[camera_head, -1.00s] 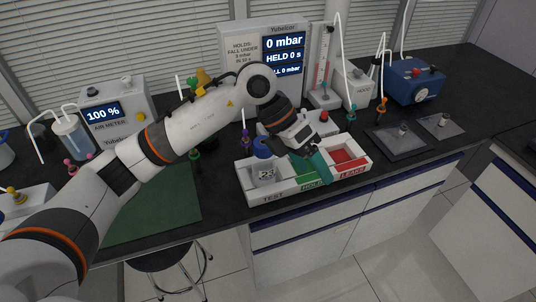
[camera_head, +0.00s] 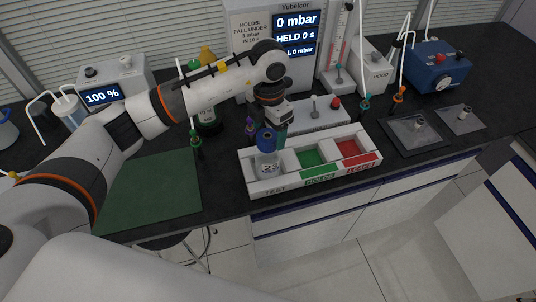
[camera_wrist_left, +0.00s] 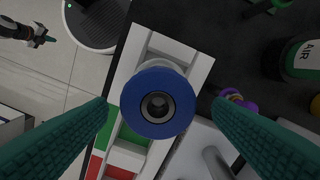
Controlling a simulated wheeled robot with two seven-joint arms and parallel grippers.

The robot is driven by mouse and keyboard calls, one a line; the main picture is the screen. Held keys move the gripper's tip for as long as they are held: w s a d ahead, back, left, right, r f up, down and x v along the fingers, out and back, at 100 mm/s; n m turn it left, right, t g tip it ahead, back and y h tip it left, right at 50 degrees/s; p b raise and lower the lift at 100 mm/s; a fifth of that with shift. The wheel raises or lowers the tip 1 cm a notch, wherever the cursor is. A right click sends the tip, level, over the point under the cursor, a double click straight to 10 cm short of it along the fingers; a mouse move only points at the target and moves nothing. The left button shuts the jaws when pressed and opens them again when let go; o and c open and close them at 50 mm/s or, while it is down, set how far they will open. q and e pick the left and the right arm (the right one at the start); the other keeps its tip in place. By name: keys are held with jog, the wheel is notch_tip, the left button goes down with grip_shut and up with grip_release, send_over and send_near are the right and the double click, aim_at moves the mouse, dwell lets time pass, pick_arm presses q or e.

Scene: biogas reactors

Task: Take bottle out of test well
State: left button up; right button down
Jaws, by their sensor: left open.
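The bottle (camera_head: 267,160) is clear with a blue cap and a label that seems to read 23. It stands upright in the test well at the left end of the white tray (camera_head: 257,188). My left gripper (camera_head: 275,128) is just behind and above the bottle's cap in the head view. In the left wrist view, the blue cap (camera_wrist_left: 158,100) with its dark centre hole lies between the two green fingers of the left gripper (camera_wrist_left: 160,135). The fingers are wide apart and do not touch the cap.
The tray also has a green well (camera_head: 312,158) and a red well (camera_head: 350,148). A purple connector (camera_head: 250,126) stands close behind the bottle. A green mat (camera_head: 150,192) lies bare at the front left.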

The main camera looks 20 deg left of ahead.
aim_at(268, 140)
pick_arm(q)
jog(key=f, duration=0.1)
jog(key=f+p, duration=0.1)
jog(key=f, duration=0.1)
jog(key=shift+s+a+f, duration=0.1)
jog(key=shift+s, duration=0.25)
jog(key=shift+f, duration=0.2)
jog(key=shift+w, duration=0.1)
jog(key=c, duration=1.5)
pick_arm(e)
jog(key=shift+r, duration=0.95)
